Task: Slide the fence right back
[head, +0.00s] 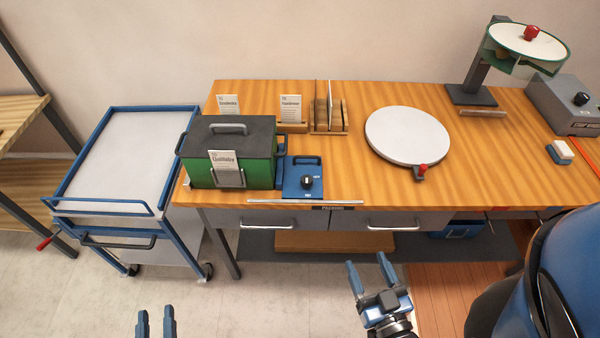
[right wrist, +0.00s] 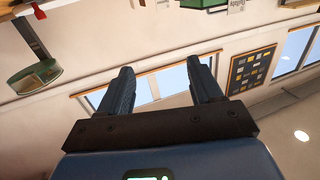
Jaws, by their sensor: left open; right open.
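I cannot tell for sure which part is the fence. A thin pale metal bar (head: 305,202) lies along the bench's front edge, below a blue panel with a black knob (head: 307,181). To its left stands a green box with a dark lid (head: 222,135) and a grey handle. My right gripper (head: 367,262) is open and empty in front of the bench. In the right wrist view its two fingers (right wrist: 160,72) are apart with nothing between them. My left gripper (head: 156,312) is open and empty at the bottom left, over the floor. Neither gripper touches the bench.
The wooden bench (head: 330,170) carries a round white plate (head: 407,136), a wooden rack (head: 328,115), a green-rimmed round device on a post (head: 520,45) and a grey unit (head: 565,103). A blue trolley (head: 125,155) stands left. The bench middle has clear room.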

